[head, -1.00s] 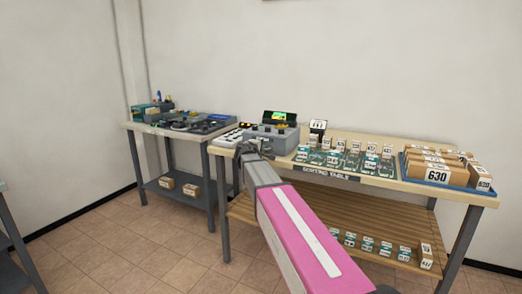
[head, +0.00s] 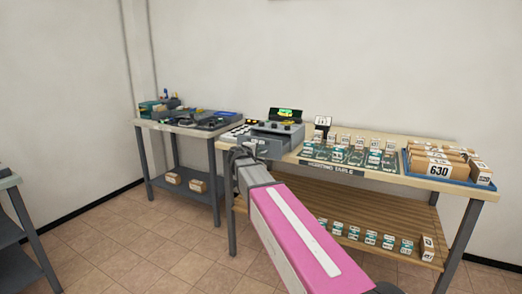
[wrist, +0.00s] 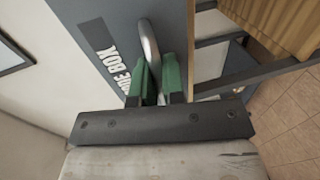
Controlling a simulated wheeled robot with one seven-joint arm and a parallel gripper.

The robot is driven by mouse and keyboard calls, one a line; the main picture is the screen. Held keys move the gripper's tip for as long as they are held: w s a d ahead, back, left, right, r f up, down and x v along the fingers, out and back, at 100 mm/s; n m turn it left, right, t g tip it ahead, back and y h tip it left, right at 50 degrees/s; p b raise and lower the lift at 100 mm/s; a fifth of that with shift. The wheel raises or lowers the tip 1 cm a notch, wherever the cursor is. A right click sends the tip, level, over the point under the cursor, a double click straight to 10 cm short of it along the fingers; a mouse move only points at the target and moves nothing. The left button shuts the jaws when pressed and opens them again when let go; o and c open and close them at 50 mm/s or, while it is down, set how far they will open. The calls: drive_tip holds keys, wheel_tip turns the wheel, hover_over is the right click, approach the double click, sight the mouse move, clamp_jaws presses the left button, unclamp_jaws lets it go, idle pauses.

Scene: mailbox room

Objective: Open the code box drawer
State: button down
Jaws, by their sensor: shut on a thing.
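The grey code box (head: 279,130) with a small lit green screen (head: 285,114) stands at the left end of the sorting table. Its drawer (head: 262,146) sticks out toward me over the table's front edge. In the wrist view the drawer front (wrist: 112,40) carries the letters "DE BOX", partly hidden, and a curved metal handle (wrist: 149,45). My gripper (wrist: 154,78) has its green fingers on either side of this handle and is shut on it. In the head view my gripper (head: 241,155) is small and partly hidden by my arm. The drawer's inside is not clearly visible.
The sorting table (head: 395,184) holds rows of numbered cards and a blue tray (head: 447,184) of parcels. Its slatted lower shelf (head: 310,205) holds more small boxes. A second bench (head: 165,126) stands at the left. Tiled floor is clear between the tables.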

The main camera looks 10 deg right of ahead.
drive_tip(key=shift+s+a, duration=0.3)
drive_tip(key=shift+s, duration=0.05)
drive_tip(key=c, duration=1.5)
unclamp_jaws()
drive_tip(key=v, duration=1)
drive_tip(key=shift+s+a, duration=0.2)
drive_tip(key=shift+s, duration=0.15)
